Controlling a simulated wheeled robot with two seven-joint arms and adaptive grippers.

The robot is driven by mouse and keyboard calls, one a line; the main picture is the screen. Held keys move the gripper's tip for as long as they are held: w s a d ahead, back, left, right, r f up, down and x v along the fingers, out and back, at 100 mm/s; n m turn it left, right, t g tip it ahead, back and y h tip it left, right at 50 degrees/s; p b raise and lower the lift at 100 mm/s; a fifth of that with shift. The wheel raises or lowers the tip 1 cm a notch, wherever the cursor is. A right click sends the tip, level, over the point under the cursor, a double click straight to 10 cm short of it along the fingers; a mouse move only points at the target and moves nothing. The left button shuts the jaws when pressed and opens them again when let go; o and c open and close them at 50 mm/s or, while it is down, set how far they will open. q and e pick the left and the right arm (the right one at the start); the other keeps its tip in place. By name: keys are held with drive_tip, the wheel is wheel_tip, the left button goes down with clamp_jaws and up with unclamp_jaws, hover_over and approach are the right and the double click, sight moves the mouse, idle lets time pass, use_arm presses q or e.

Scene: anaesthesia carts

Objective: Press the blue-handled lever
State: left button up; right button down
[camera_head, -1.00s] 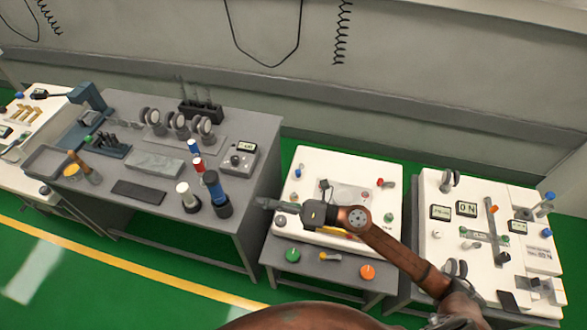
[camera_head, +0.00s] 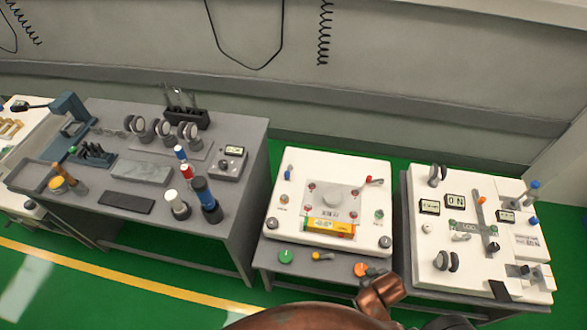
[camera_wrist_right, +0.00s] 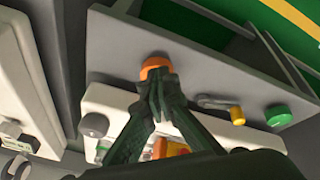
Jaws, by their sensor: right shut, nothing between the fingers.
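A small lever with a blue handle (camera_head: 288,166) stands at the back left of the white panel (camera_head: 285,236) on the middle cart. My right arm comes in from the bottom, and its gripper (camera_head: 374,272) is by the orange button on the cart's front ledge, partly hidden by my arm. In the right wrist view my right gripper (camera_wrist_right: 155,92) is shut and empty, its fingertips in front of the orange button (camera_wrist_right: 155,63); I cannot tell whether they touch it. The gripper is well away from the blue-handled lever. My left gripper is not in view.
The front ledge also has a green button (camera_head: 286,256) and a small yellow-handled lever (camera_head: 321,256). A red-handled lever (camera_head: 374,181) stands at the panel's back right. A grey table (camera_head: 233,200) with tools is on the left, and another white panel (camera_head: 437,275) is on the right.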

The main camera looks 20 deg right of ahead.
drive_tip(key=s+a+f+g, duration=0.1)
drive_tip(key=s+f, duration=0.6)
drive_tip(key=f, duration=0.5)
drive_tip(key=s+a+f+g+y, duration=0.1)
drive_tip(key=s+f, duration=0.5)
drive_tip(key=f, duration=0.5)
drive_tip(key=s+a+f+g, duration=0.1)
drive_tip(key=s+f, duration=0.6)
drive_tip(key=f, duration=0.5)
drive_tip(key=s+f, duration=0.5)
drive_tip(key=s, duration=0.6)
drive_tip(key=shift+f+g, duration=0.2)
drive_tip(key=shift+g, duration=0.2)
